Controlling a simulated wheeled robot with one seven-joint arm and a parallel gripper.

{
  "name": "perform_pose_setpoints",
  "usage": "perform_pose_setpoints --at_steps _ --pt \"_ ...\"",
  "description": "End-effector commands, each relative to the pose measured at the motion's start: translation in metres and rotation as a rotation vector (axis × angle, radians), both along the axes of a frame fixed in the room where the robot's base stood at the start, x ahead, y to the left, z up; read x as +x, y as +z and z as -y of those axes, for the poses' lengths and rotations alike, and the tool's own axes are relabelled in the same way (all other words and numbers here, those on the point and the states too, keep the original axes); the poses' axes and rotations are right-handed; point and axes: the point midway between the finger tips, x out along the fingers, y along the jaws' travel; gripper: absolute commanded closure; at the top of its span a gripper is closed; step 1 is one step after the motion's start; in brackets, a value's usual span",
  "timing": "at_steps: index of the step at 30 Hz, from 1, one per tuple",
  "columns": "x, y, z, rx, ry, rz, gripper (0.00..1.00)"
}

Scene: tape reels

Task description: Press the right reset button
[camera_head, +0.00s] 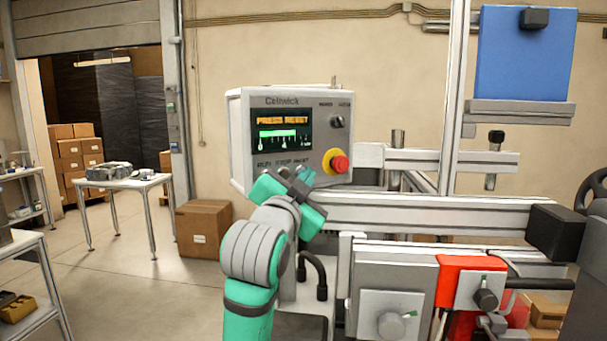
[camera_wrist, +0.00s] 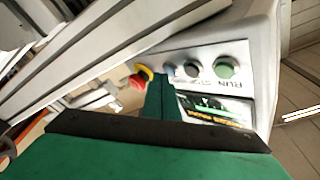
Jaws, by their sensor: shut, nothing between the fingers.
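A white control box (camera_head: 238,140) with a dark screen stands on the machine frame. A row of small buttons runs along its lower front. In the wrist view, I see a green button (camera_wrist: 224,68) near the label RUN, a dark button (camera_wrist: 192,70) and a bluish button (camera_wrist: 170,70), the one closest to my fingers.
A red emergency stop on a yellow base (camera_head: 338,163) sits close to the right of my fingertips. A black knob (camera_head: 337,121) is above it. A metal rail (camera_head: 420,212) runs right from below the box. A cardboard box (camera_head: 204,229) stands on the floor at left.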

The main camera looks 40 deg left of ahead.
Motion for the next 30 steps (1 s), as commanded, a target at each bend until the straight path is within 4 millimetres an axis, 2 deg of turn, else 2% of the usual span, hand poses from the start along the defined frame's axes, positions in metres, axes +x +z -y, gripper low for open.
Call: perform_pose_setpoints --at_steps 22,30 --pt "0.0015 0.0 -0.0046 0.0 0.0 0.0 1.0" --pt "-0.0013 0.0 0.0039 0.0 -0.001 0.001 1.0"
